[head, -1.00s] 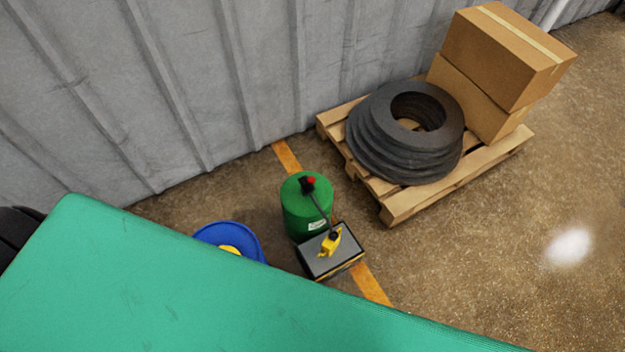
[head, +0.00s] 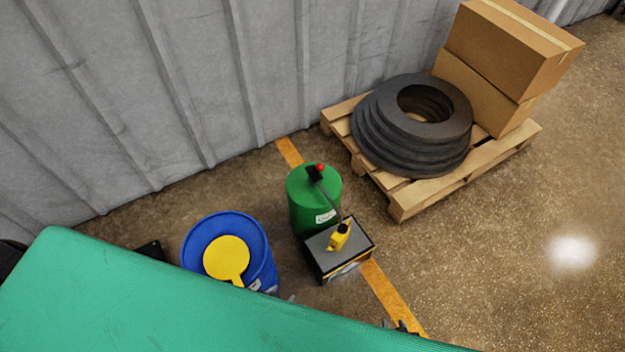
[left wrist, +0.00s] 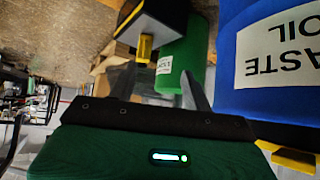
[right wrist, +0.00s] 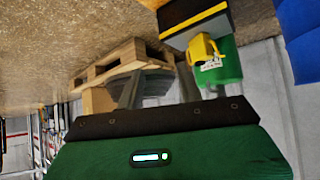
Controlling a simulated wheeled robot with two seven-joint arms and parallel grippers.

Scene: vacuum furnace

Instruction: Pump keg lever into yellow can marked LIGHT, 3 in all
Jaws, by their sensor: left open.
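The green keg (head: 306,196) stands on the floor near the wall. Its dark top fitting with a red knob (head: 320,168) has a thin dark rod slanting down towards the yellow can (head: 339,240). The can sits on a grey-topped box (head: 362,241) in front of the keg; no LIGHT marking is readable. The can also shows in the left wrist view (left wrist: 146,46) and right wrist view (right wrist: 201,49). My left gripper (left wrist: 158,75) is open, empty and apart from the can and keg. My right gripper (right wrist: 161,78) is open, empty and apart from the can.
A blue drum labelled WASTE OIL (left wrist: 275,85) stands left of the keg, with a round yellow piece (head: 226,257) on top. A pallet (head: 408,203) with black rings (head: 378,132) and cartons (head: 510,50) stands behind right. A green surface (head: 130,310) hides the near floor. Floor at right is clear.

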